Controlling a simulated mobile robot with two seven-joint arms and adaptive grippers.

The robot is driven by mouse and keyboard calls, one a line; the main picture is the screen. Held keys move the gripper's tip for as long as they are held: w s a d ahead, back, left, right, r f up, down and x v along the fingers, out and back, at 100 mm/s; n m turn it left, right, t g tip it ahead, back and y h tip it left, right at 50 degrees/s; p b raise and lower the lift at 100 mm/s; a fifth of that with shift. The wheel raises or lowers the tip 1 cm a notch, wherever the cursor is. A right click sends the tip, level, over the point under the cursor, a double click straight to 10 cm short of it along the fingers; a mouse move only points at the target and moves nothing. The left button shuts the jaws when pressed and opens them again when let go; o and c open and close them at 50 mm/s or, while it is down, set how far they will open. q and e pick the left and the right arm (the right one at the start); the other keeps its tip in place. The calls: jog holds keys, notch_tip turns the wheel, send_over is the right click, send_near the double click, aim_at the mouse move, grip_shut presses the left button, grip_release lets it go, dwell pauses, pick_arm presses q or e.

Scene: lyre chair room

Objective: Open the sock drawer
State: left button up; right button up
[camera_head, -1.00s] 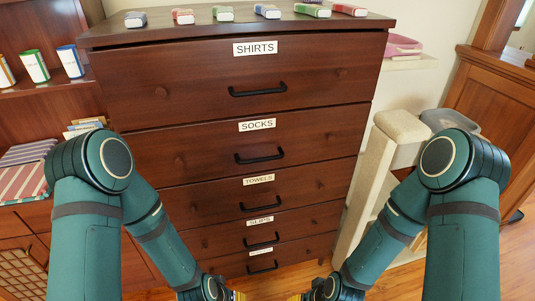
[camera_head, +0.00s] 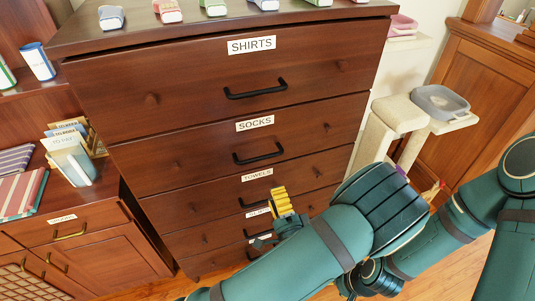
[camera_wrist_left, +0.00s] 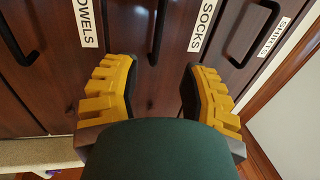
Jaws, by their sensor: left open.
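The sock drawer (camera_head: 200,160) is the second from the top of a dark brown chest, labelled SOCKS (camera_head: 255,123). It is shut, with a black bar handle (camera_head: 258,153). My left gripper (camera_head: 283,203) shows its yellow fingers in front of the lower drawers, below the sock handle in the head view. In the left wrist view the gripper (camera_wrist_left: 158,80) is open and empty. The sock handle (camera_wrist_left: 158,32) shows beyond and between its fingers there, not touched. The SOCKS label (camera_wrist_left: 203,25) is also clear there. My right gripper cannot be made out.
The shirts drawer (camera_head: 200,88) above and the towels drawer (camera_head: 180,208) below are shut. A low cabinet (camera_head: 95,245) with letters stands at left. A beige cat tree (camera_head: 400,113) stands close at right. Small boxes line the chest top.

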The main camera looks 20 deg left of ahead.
aim_at(261, 157)
pick_arm(q)
jog(key=x, duration=1.3)
jog(key=shift+w+a+f, duration=0.15)
jog(key=shift+a, duration=0.05)
grip_shut()
